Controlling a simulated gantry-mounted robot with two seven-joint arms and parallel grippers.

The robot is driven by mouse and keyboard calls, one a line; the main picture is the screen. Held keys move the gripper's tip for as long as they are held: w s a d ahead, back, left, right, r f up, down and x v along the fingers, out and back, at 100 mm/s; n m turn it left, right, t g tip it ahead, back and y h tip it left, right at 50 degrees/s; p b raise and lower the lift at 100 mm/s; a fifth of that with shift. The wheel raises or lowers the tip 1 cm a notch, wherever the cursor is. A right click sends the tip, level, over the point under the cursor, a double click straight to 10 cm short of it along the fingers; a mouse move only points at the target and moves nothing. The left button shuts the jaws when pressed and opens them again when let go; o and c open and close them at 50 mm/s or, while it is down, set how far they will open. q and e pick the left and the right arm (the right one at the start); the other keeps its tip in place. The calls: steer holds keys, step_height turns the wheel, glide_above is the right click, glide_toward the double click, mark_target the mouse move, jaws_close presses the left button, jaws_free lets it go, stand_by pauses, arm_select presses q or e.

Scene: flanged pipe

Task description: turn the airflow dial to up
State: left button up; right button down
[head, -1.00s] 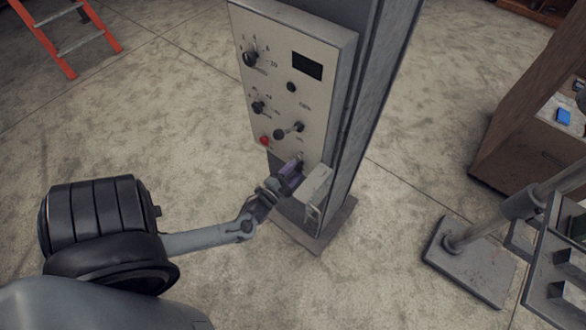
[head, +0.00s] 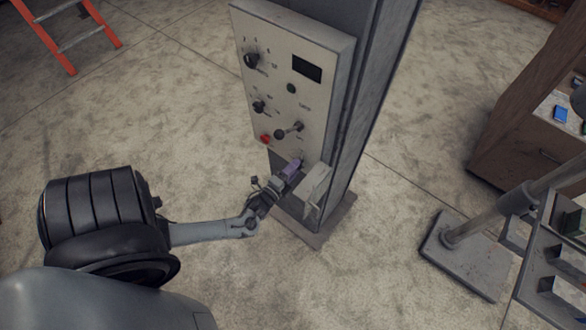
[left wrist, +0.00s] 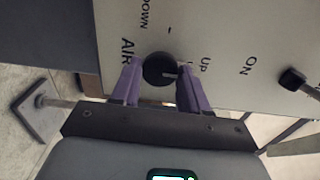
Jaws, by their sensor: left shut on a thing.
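In the head view my left gripper (head: 294,168) is at the panel's lower end and hides the dial. Which mark the dial points to is hard to tell. My right gripper is not in view.
The control panel (head: 283,65) is on a grey column and bears other knobs, a dark display (head: 307,67) and a red button (head: 265,139). A pale box (head: 316,185) is right of my gripper. A metal stand (head: 468,262) and wooden cabinet (head: 515,150) are at right.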

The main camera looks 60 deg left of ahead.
arm_select(q)
steer(key=o, duration=1.1)
steer(key=shift+c, duration=0.2)
steer(key=b+v, duration=0.1)
steer(key=v, duration=1)
